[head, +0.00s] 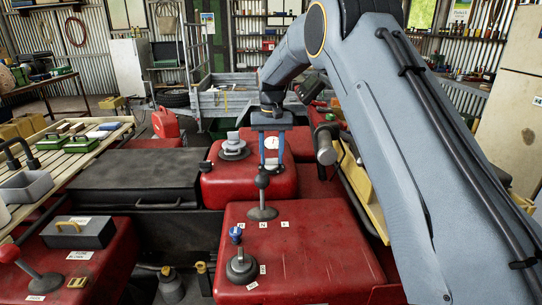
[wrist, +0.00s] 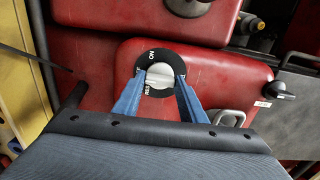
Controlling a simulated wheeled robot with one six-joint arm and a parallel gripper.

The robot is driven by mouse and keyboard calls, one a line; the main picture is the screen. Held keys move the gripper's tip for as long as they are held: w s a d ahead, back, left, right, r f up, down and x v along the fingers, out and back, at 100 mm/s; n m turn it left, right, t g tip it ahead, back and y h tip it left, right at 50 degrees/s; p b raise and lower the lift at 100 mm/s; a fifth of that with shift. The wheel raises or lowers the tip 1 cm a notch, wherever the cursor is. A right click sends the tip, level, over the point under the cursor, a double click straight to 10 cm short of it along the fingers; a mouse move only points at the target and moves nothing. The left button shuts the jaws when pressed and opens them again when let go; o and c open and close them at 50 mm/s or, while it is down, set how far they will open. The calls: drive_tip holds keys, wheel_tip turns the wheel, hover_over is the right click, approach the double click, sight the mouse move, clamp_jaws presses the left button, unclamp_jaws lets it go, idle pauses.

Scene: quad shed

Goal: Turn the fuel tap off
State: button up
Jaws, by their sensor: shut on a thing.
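The fuel tap (wrist: 158,76) shows in the wrist view as a pale grey centre on a round black plate set in a red panel. The plate reads ON at its upper edge and RES lower down; part of it is hidden by my fingers. My gripper (wrist: 163,78) has its two blue fingers on either side of the pale centre and is shut on it. In the head view my gripper (head: 272,158) points down at the red housing (head: 225,185), behind a black-knobbed lever (head: 262,190). The tap cannot be made out clearly there.
A grey cap (head: 234,147) and a black knob (head: 205,166) sit left of my gripper. A slatted bench (head: 55,165) stands at the left.

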drive_tip(key=shift+r, duration=0.1)
idle(0.3)
drive_tip(key=o, duration=1.1)
drive_tip(key=shift+c, duration=0.2)
drive_tip(key=shift+r+b, duration=0.9)
drive_tip(key=shift+r, duration=2.95)
